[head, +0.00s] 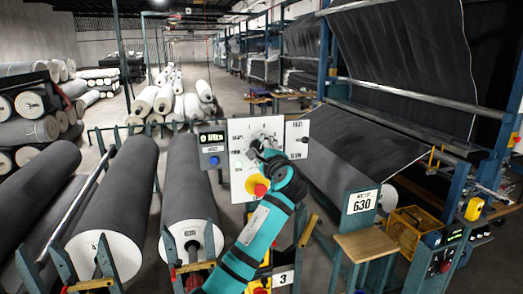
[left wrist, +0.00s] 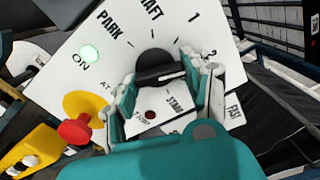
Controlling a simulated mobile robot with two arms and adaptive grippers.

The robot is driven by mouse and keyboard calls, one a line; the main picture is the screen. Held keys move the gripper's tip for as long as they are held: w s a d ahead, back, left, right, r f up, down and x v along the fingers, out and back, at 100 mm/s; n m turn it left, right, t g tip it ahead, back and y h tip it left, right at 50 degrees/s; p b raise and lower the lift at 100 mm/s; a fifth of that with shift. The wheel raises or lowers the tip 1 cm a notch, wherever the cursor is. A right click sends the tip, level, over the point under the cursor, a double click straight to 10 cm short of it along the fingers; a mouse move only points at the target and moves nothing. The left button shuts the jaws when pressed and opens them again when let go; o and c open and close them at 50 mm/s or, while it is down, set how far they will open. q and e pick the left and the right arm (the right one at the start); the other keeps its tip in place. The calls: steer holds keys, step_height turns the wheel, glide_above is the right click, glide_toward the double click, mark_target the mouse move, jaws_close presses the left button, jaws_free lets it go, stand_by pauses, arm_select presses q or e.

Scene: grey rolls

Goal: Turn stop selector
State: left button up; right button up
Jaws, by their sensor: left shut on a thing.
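The white control panel (head: 237,160) stands in the middle of the head view, with a selector dial on its face. In the left wrist view the dial's black selector knob (left wrist: 158,66) has printed marks around it, including PARK, a word ending in RAFT, 1 and 2. My left gripper (head: 265,152) reaches the panel from below. In the left wrist view its fingers (left wrist: 168,86) are shut on the knob, one on each side. The fingers hide part of the knob and dial, and I cannot tell exactly which mark it points at. My right gripper is not in view.
A red mushroom button (left wrist: 75,131) on a yellow base sits close beside the left finger. Large fabric rolls (head: 115,210) lie left; a loom frame stands right.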

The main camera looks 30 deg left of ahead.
arm_select(q)
steer(key=shift+f+m, duration=0.15)
steer(key=shift+m, duration=0.15)
steer(key=o, duration=1.2)
steer(key=shift+c, duration=0.2)
steer(key=shift+d, duration=0.1)
steer(key=v, duration=1.2)
steer(key=shift+w, duration=0.1)
